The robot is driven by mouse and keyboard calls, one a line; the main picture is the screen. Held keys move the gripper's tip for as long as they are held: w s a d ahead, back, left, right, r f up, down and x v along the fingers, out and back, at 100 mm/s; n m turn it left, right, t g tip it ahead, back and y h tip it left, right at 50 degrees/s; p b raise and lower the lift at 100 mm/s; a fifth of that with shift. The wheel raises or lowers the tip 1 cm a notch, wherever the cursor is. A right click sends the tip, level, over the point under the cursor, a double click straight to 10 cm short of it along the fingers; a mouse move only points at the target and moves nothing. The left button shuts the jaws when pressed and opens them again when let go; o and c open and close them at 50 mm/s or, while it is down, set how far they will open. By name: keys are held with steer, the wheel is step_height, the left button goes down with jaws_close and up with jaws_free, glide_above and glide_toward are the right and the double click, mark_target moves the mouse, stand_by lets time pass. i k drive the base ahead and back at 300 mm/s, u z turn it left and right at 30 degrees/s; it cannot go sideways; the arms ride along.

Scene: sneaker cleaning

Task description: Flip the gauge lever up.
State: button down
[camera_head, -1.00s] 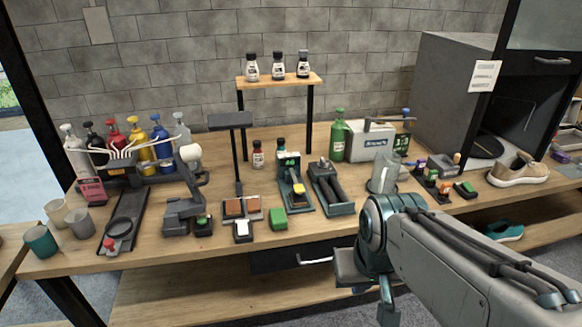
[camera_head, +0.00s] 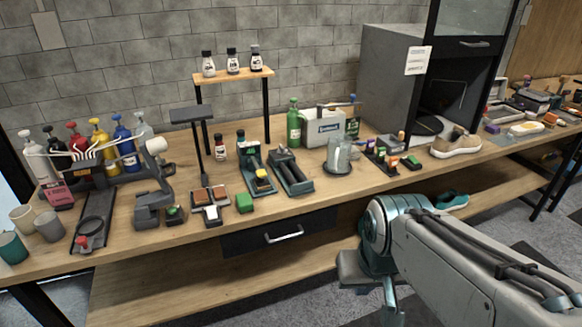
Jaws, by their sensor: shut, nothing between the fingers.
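A small dark device (camera_head: 250,158) with a green-lit panel stands on the workbench near its middle. It looks like the gauge, with a yellow piece (camera_head: 263,181) on its front part. Its lever is too small to tell apart, so I cannot tell its position. My gripper (camera_head: 388,300) is at the bottom of the view, in front of the bench and below its top, apart from the device and to its lower right. It is shut and empty. Its fingertips are partly hidden and run towards the lower edge.
A dark twin-bar stand (camera_head: 290,172) sits right beside the device. A green block (camera_head: 244,203) lies in front. A glass jar (camera_head: 338,157), a green bottle (camera_head: 293,122) and a sneaker (camera_head: 456,141) are to the right. A drawer (camera_head: 278,233) hangs under the bench. Floor shows at right.

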mark_target(261, 173)
steer(key=z, duration=0.4)
steer(key=k, duration=0.95)
steer(key=z, duration=0.5)
steer(key=i, duration=1)
steer(key=u, duration=0.45)
steer(key=i, duration=1.25)
steer(key=u, duration=1.55)
steer(key=i, duration=0.6)
steer(key=u, duration=0.65)
